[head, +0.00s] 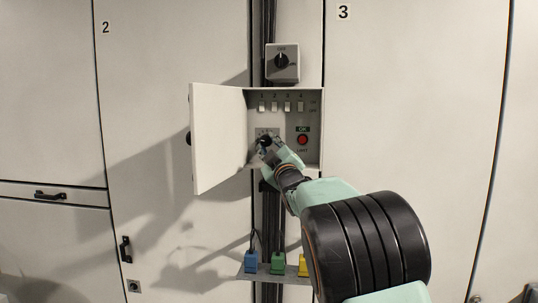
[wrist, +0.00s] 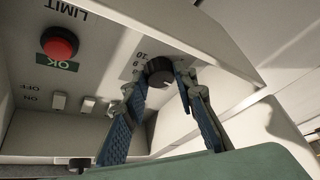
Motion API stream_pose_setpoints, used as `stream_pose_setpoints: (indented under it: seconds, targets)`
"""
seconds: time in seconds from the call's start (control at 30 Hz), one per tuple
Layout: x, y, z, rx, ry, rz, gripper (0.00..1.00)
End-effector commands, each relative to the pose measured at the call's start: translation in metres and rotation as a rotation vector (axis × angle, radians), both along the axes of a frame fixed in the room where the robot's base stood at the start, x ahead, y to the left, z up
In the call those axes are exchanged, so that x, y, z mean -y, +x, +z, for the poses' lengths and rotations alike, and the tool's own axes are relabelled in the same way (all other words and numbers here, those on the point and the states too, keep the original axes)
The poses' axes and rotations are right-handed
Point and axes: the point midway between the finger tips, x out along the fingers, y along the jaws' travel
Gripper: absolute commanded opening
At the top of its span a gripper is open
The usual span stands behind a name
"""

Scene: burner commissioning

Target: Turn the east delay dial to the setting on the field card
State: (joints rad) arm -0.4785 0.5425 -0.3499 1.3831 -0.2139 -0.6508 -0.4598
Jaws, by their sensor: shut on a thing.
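A black round dial (wrist: 158,70) with a pale mark sits on the grey panel inside the open box. Numbers show beside it in the wrist view, including what looks like 10. My gripper (wrist: 160,80) is shut on this dial, with one finger at each side. In the head view my gripper (head: 268,147) reaches into the lower left of the box and largely covers the dial. I cannot read the dial's exact setting or any name on it. No field card can be made out in either view.
The box (head: 313,125) has its door (head: 217,138) swung open to the left. Inside are several white toggle switches (head: 275,106) and a red button (head: 303,139). Blue (head: 251,263), green (head: 278,263) and yellow (head: 303,265) blocks stand on a shelf below.

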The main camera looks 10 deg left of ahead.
Motion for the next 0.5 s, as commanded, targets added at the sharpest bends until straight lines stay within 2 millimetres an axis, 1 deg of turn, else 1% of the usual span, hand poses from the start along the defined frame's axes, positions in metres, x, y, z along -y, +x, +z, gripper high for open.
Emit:
stream_pose_setpoints:
  seconds: [0.03, 0.5]
  targets:
    - [-0.0006, -0.0005, -0.0082, 0.004, 0.032, 0.001, 0.02]
    - [-0.0049, -0.0005, -0.0094, 0.016, 0.392, 0.002, 0.02]
